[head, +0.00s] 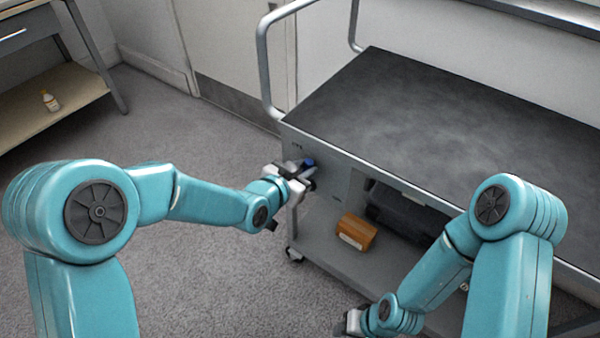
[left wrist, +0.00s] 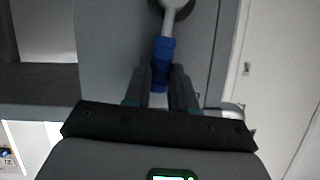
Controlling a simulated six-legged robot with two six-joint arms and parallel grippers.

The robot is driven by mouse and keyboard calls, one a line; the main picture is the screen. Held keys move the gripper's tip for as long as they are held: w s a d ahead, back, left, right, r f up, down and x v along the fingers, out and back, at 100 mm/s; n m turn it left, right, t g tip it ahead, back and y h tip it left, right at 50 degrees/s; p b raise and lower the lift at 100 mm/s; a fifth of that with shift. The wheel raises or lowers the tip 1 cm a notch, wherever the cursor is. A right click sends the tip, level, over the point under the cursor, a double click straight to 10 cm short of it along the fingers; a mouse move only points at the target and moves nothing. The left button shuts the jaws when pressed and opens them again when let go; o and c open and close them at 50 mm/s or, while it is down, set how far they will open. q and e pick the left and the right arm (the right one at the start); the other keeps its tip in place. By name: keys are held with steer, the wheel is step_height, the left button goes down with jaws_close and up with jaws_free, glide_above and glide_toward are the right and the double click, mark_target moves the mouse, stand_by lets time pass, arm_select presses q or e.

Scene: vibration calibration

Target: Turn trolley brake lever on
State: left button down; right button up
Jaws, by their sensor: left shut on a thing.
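The trolley (head: 430,110) stands at the right with a dark top and a grey tubular handle. Its brake lever (head: 309,162) is on the near end panel, with a blue grip showing at my left gripper (head: 299,180). In the left wrist view the lever (left wrist: 164,48) has a light grey shaft running from a dark round pivot at the top edge to the blue grip. My left gripper (left wrist: 161,90) is shut on the blue grip there.
An orange-brown box (head: 357,231) sits on the trolley's lower shelf, near a dark object (head: 400,212) inside. The carpet (head: 190,255) between is clear. A door is behind the trolley handle.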

arm_select(q)
steer(key=d+m+b, duration=0.1)
steer(key=s+d+f+m+t+y+b, duration=0.1)
steer(key=b, duration=0.1)
steer(key=shift+s+d, duration=0.15)
steer(key=shift+s, duration=0.15)
steer(key=d+m, duration=0.1)
steer(key=s+f+m+t+y+b, duration=0.1)
steer(key=shift+s+d+f+m, duration=0.2)
steer(key=shift+d+f+m, duration=0.05)
steer(key=shift+d+m, duration=0.15)
steer(key=shift+s+d+f+m+t+y+b, duration=0.3)
steer(key=shift+f+m+t+b, duration=0.2)
steer(key=shift+m, duration=0.2)
steer(key=shift+s+d+f+m+t+y+b, duration=0.2)
steer(key=shift+d+f+m+t+b, duration=0.25)
steer(key=shift+m+b, duration=0.2)
arm_select(e)
step_height(320, 180, down, 7)
steer(key=shift+w+d, duration=0.4)
steer(key=shift+w, duration=0.05)
steer(key=shift+r, duration=0.1)
arm_select(q)
steer(key=c, duration=0.9)
jaws_free()
steer(key=shift+f, duration=0.1)
